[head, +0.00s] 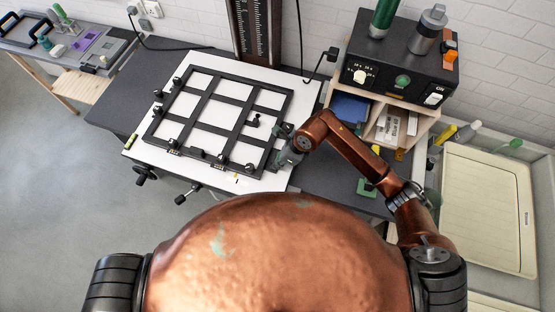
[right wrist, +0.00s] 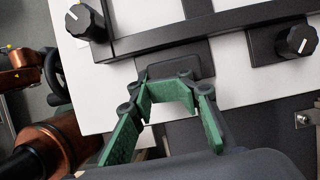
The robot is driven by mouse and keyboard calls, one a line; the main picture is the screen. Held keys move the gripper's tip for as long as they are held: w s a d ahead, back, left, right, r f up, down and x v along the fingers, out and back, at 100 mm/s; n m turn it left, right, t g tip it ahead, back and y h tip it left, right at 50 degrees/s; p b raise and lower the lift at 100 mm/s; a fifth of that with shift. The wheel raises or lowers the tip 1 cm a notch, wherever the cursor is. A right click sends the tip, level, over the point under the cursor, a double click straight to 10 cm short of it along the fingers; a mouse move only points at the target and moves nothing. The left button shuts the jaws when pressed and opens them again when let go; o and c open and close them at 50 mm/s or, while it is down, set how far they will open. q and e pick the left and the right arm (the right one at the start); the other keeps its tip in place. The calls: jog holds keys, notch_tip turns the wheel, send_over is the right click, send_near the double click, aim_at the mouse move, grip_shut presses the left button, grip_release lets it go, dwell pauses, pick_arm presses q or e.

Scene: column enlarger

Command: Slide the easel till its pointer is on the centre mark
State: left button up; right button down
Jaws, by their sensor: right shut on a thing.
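The easel (head: 210,108), a black frame with crossing bars and several knobs, lies on a white baseboard (head: 275,180). My right gripper (head: 285,150) is at the easel's right edge, low in that side. In the right wrist view, the gripper's green fingers (right wrist: 168,98) are at a dark tab (right wrist: 172,66) on the frame's edge and are shut on it. The fingers hide part of the tab. My left gripper is out of view.
A dark column (head: 254,35) stands behind the board. A black control box (head: 400,65) on a wooden shelf unit stands at the right. Black clamp knobs (head: 187,192) project at the board's front edge. A cream tray (head: 487,210) lies far right.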

jog(key=shift+w+d+r+t, duration=0.15)
jog(key=shift+w+d, duration=0.15)
jog(key=shift+w, duration=0.2)
jog(key=shift+w+d+r+t, duration=0.15)
jog(key=shift+w+d, duration=0.15)
jog(key=shift+w, duration=0.15)
jog(key=c, duration=2.3)
grip_release()
jog(key=o, duration=0.4)
jog(key=shift+w+d+f, duration=0.1)
jog(key=shift+w+f, duration=0.05)
jog(key=shift+w, duration=0.1)
jog(key=shift+c, duration=0.2)
jog(key=o, duration=0.8)
jog(key=shift+s+f, duration=0.1)
jog(key=shift+o, duration=0.3)
jog(key=shift+s, duration=0.15)
jog(key=shift+s, duration=0.1)
jog(key=v, duration=1.2)
